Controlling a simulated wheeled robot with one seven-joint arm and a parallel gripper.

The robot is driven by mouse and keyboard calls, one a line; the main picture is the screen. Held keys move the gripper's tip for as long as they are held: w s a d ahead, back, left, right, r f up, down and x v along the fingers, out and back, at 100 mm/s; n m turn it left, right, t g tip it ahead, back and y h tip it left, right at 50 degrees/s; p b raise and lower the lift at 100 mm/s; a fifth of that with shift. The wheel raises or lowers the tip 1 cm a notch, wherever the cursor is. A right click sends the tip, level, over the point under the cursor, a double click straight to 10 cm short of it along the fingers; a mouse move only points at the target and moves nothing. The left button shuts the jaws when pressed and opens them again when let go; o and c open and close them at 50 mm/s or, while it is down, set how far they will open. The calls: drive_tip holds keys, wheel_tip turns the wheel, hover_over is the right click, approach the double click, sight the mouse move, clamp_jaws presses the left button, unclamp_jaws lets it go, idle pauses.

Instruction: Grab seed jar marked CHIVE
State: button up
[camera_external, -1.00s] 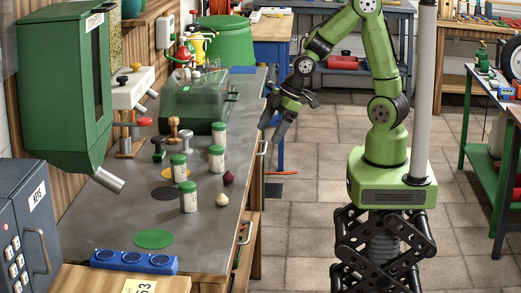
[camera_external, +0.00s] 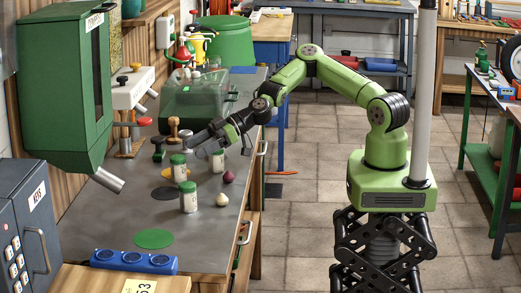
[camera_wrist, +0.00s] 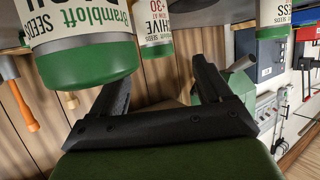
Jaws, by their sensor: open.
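The jar marked CHIVE (camera_wrist: 153,40) has a white label and a green lid. In the wrist view, which is upside down, it shows beyond my fingers, between their lines, with part of its label cut off. In the external view it appears to be the green-lidded jar (camera_external: 178,167) at the left, just in front of my gripper. My gripper (camera_external: 195,147) is open and empty, reaching over the bench from the right with its fingers pointing left. Both fingers also show in the wrist view (camera_wrist: 158,72). Nothing is between the fingertips.
A large Brambloft jar (camera_wrist: 85,40) is close on the left in the wrist view, and a jar ending in "ESS" (camera_wrist: 273,15) is at right. Other jars (camera_external: 188,197) (camera_external: 217,161), stamps (camera_external: 174,131), an onion (camera_external: 228,177) and a garlic bulb (camera_external: 222,199) crowd the bench (camera_external: 120,205).

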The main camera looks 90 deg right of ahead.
sight(179, 156)
drive_tip(key=x, duration=0.6)
drive_tip(key=shift+w+d, duration=0.15)
drive_tip(key=shift+w, duration=0.05)
drive_tip(key=shift+r, duration=0.1)
drive_tip(key=shift+c, duration=0.5)
drive_tip(key=c, duration=1)
drive_tip(key=shift+r, duration=0.1)
drive_tip(key=shift+c, duration=0.2)
